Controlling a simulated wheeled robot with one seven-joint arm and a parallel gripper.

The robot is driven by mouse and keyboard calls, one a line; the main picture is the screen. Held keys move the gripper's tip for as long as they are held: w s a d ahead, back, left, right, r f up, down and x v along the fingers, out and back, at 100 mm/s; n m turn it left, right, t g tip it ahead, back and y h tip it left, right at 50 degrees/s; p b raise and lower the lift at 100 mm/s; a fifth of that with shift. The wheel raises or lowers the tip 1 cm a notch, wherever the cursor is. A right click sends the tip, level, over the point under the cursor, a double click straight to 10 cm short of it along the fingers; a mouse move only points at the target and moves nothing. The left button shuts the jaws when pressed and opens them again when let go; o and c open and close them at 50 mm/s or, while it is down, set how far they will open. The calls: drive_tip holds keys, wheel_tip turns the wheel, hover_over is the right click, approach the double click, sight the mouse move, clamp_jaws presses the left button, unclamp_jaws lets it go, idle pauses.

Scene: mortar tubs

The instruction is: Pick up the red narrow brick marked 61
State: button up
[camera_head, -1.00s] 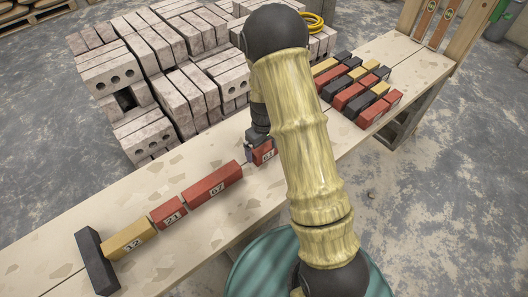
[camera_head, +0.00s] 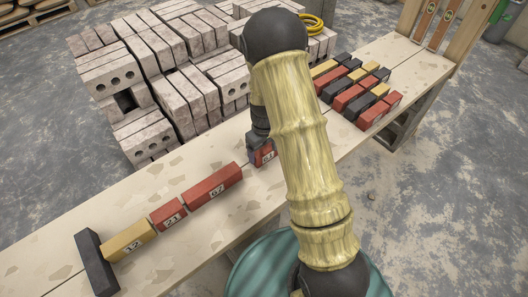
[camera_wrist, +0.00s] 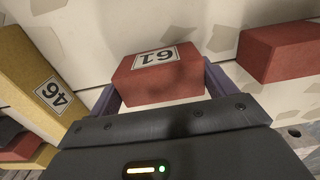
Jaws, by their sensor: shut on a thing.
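The red narrow brick marked 61 (camera_wrist: 158,84) is between the two purple-grey fingers of my gripper (camera_wrist: 161,80) in the wrist view, one finger against each end. Its label faces up toward the camera. In the head view the brick (camera_head: 265,159) shows beside my arm, over the plank bench (camera_head: 200,235), to the right of the red brick marked 67. My gripper (camera_head: 260,147) is shut on it, partly hidden by my arm. I cannot tell whether the brick touches the bench.
Left on the bench lie a red brick 67 (camera_head: 213,182), red 21 (camera_head: 168,215), yellow 12 (camera_head: 127,241) and a black brick (camera_head: 96,262). Several coloured bricks (camera_head: 352,91) stand at right. Yellow 46 (camera_wrist: 40,80) and a red brick (camera_wrist: 280,50) flank my gripper in the wrist view.

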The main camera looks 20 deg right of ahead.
sight(264, 148)
wheel_tip(264, 148, up, 10)
drive_tip(key=shift+r+p, duration=0.1)
drive_tip(key=shift+p, duration=0.65)
